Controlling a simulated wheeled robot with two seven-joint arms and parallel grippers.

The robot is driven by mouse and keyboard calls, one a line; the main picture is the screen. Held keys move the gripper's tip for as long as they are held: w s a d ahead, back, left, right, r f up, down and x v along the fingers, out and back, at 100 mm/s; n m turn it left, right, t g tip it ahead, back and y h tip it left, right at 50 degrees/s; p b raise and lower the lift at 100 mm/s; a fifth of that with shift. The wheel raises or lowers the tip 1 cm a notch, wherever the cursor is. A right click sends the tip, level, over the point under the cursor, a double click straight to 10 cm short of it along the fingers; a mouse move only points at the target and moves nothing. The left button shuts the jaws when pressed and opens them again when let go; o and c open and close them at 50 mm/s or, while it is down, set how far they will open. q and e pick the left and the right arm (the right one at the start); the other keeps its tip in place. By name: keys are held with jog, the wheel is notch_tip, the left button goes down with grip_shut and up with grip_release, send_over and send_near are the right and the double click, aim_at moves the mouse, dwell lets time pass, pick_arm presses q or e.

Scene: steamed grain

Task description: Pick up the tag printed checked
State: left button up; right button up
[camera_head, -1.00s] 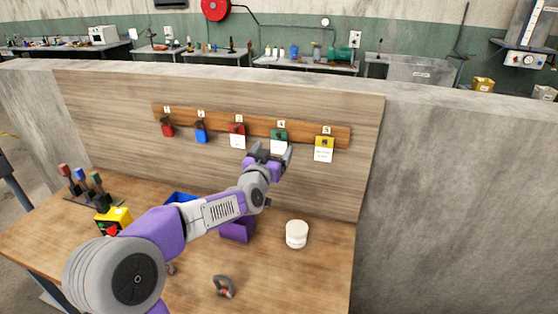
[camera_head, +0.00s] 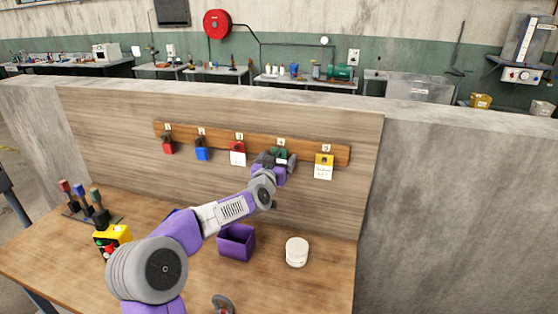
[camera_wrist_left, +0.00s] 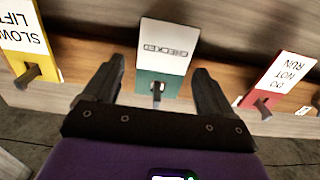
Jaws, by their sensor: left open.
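The tag printed CHECKED (camera_wrist_left: 164,48), white with a green part, hangs on a dark peg of the wooden rail; it shows upside down in the wrist view. In the head view its green part (camera_head: 280,154) is at the fourth peg, and my gripper hides much of it. My left gripper (camera_wrist_left: 160,76) is open, with one finger on each side of the tag's green end and peg. In the head view my left gripper (camera_head: 273,160) is right at the tag. I cannot tell whether the fingers touch it.
A yellow SLOW LIFT tag (camera_wrist_left: 28,40) and a red DO NOT RUN tag (camera_wrist_left: 280,82) hang on either side. A blue padlock (camera_head: 202,154) and a red one (camera_head: 168,147) hang farther left. A purple bin (camera_head: 236,243) and white jar (camera_head: 297,252) stand on the table below.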

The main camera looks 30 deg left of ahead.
pick_arm(q)
jog(key=shift+c, duration=0.3)
jog(key=c, duration=1.1)
jog(key=shift+o, duration=0.2)
jog(key=shift+r, duration=0.1)
jog(key=shift+r, duration=0.15)
jog(key=shift+s+r, duration=0.1)
jog(key=shift+s, duration=0.1)
jog(key=b+v, duration=0.2)
jog(key=v, duration=1.5)
jog(key=shift+s, duration=0.35)
